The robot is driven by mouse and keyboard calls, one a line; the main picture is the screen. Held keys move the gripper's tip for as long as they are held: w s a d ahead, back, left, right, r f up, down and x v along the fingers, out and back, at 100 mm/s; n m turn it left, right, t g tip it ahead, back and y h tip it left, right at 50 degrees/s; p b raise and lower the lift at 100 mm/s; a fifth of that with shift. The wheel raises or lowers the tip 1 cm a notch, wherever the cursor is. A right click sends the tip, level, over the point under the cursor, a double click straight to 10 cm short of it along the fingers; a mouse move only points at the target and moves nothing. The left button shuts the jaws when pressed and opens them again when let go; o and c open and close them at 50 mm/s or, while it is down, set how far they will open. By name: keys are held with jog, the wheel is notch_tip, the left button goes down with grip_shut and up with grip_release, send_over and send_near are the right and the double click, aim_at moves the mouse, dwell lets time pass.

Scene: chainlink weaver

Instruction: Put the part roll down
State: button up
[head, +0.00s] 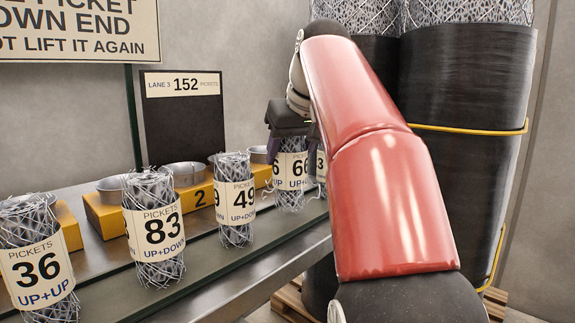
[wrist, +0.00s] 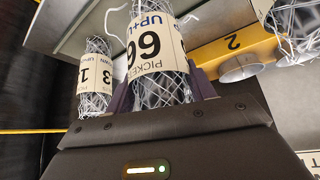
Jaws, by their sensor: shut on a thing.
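My gripper (head: 290,152) is shut on a wire mesh roll labelled 66 (head: 291,172), with a finger on each side of it. The roll also shows between the fingers in the wrist view (wrist: 155,55). Part of the roll is hidden by the gripper.
Rolls labelled 36 (head: 38,270), 83 (head: 157,232) and 49 (head: 236,203) stand along the bench. Another roll (wrist: 96,80) is close beside the held one. Behind them are yellow blocks (head: 101,215) with metal cups. Tall black-wrapped mesh bundles (head: 465,165) stand at right.

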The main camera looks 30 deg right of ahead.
notch_tip(320, 180, down, 2)
jog(key=shift+f+b, duration=0.1)
jog(key=shift+b, duration=0.65)
jog(key=shift+r, duration=0.2)
jog(key=shift+f, duration=0.2)
jog(key=o, duration=1.1)
